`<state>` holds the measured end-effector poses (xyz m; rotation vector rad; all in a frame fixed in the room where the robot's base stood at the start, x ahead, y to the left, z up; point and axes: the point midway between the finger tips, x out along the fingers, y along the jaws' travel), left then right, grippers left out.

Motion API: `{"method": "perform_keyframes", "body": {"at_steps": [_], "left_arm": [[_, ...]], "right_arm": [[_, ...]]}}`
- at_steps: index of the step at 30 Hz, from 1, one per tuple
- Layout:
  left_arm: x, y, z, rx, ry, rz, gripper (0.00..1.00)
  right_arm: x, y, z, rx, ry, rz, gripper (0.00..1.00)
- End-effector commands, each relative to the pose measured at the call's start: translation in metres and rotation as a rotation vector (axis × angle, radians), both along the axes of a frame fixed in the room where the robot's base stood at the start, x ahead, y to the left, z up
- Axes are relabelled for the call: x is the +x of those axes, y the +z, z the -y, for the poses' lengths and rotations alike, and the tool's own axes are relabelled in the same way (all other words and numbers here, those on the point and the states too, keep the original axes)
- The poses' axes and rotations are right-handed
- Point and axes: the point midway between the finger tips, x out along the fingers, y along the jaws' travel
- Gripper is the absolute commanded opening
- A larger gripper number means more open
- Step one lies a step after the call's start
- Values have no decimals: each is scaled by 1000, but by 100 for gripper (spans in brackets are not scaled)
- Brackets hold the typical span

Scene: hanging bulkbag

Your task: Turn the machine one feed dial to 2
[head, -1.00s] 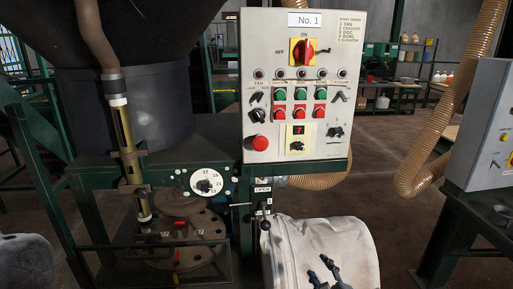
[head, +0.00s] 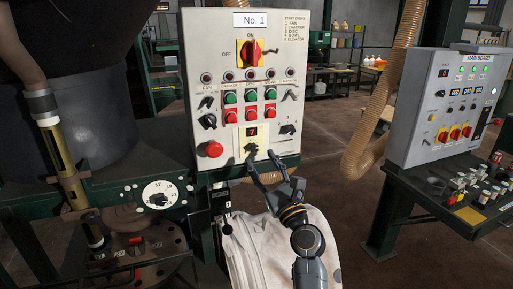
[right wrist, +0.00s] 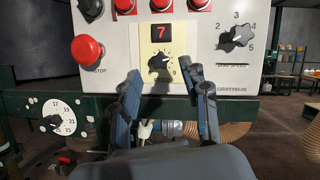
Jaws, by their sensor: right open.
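The machine one panel (head: 180,16), marked No. 1, stands upright in the head view. A black dial with numbers around it (right wrist: 237,40) sits at its lower right in the right wrist view; it also shows in the head view (head: 287,131). I cannot read its pointer. To its left, a yellow plate holds a red display reading 7 (right wrist: 162,30) above a small black knob (right wrist: 160,63). My right gripper (head: 260,161) is open and empty, just in front of the panel's lower edge. In the right wrist view its fingers (right wrist: 162,76) stand either side of and below the small knob, apparently not touching it. My left gripper is out of view.
A red stop button (head: 214,149) and several switches are on the panel. A white numbered dial (head: 160,194) is below left. The main board (head: 440,100) stands on a green bench at right. A tan hose (head: 365,155) hangs between.

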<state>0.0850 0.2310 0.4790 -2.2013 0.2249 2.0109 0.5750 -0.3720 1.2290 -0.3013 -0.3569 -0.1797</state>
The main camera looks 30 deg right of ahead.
Motion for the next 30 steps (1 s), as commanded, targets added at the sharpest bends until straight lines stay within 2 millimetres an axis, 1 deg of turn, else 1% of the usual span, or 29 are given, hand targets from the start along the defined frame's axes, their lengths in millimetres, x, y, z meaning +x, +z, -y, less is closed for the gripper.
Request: {"method": "perform_keyframes", "body": {"at_steps": [1, 3, 7, 12, 18, 19, 20, 21, 23, 24, 25, 26, 30], "left_arm": [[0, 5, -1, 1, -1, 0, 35], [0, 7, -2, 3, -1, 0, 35], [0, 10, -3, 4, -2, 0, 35], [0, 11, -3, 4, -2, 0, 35], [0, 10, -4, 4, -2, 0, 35], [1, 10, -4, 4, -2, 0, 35], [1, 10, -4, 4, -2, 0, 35], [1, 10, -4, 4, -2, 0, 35], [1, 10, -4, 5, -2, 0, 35], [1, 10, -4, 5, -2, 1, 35], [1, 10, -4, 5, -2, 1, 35], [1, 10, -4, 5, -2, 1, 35], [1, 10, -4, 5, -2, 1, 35]], "right_arm": [[9, 7, 1, 0, -1, 1, 46], [18, 10, 3, 0, -1, 1, 46], [30, 13, 4, -2, -1, -1, 46], [36, 14, 5, -2, -1, -1, 46], [36, 14, 5, -2, -1, -1, 46], [36, 14, 5, -2, -1, -1, 44], [36, 14, 5, -2, -1, -1, 38], [36, 14, 5, -2, -1, -1, 29], [36, 14, 5, -2, -1, -1, 17], [36, 14, 5, -2, -1, -1, 9], [36, 14, 5, -2, -1, -1, 3], [36, 14, 5, -2, -1, -1, 0], [36, 14, 5, -3, -1, -1, 0]]}}
